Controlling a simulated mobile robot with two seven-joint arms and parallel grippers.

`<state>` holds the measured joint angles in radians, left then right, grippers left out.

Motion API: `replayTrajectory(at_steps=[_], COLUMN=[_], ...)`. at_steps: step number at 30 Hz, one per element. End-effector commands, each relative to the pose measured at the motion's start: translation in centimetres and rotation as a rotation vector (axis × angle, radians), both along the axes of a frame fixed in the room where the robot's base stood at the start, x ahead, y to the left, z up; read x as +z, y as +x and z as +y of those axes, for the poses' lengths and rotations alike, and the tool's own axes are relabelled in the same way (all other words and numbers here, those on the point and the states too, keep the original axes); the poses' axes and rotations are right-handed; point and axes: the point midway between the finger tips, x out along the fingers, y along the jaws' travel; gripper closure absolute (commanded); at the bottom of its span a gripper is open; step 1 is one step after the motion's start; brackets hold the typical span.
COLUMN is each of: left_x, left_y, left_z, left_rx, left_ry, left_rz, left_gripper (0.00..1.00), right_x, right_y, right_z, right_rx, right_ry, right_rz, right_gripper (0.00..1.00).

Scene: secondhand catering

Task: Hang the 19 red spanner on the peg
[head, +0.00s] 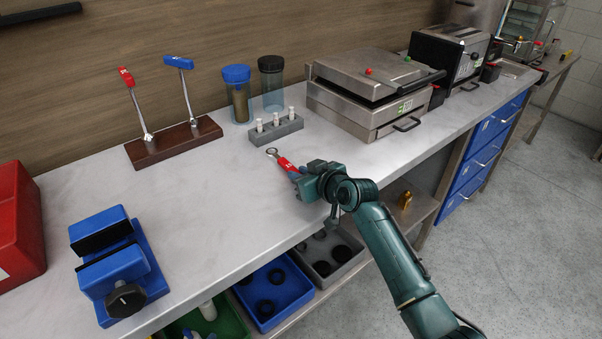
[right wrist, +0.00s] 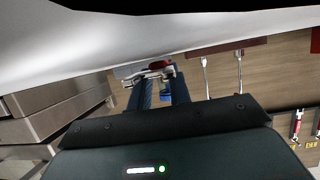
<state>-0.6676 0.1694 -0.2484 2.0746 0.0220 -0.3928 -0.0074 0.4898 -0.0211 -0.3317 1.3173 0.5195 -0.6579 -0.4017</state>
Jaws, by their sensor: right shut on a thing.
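My right gripper (head: 313,183) is shut on a red-handled spanner (head: 286,163), holding it above the worktop near the front edge. The spanner's silver ring end points left and away from me. In the right wrist view the spanner (right wrist: 150,74) lies across between the fingers of my right gripper (right wrist: 160,92). Its size marking is too small to read. I cannot make out the peg clearly. A red tool (right wrist: 296,123) hangs on the wooden wall above small labels in the right wrist view. My left gripper is out of view.
A blue vice (head: 120,260) and a red bin (head: 15,230) are at the left. Two jars (head: 238,100) and a grey block with white pieces (head: 276,130) stand behind the gripper. A steel press (head: 365,90) is to the right. The worktop's middle is clear.

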Motion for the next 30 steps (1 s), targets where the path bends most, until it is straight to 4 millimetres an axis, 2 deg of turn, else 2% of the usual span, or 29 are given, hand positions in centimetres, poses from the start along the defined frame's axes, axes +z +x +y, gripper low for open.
replayTrajectory(at_steps=[12,13,20,30], left_x=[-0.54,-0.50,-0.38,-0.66], left_y=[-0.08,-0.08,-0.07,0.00], left_z=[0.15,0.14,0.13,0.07], left_rx=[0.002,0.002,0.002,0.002], left_ry=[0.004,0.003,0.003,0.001], left_rz=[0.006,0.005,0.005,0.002], left_gripper=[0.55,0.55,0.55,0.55], right_x=[-0.64,-0.68,-0.57,-0.80], right_y=[0.04,0.02,0.02,0.02], right_z=[-0.03,-0.03,-0.03,-0.01], right_rx=[0.000,0.000,-0.001,-0.001], right_ry=[0.000,-0.001,-0.001,0.001], right_rz=[-0.004,-0.003,-0.002,-0.003], right_gripper=[1.00,0.80,0.61,0.59])
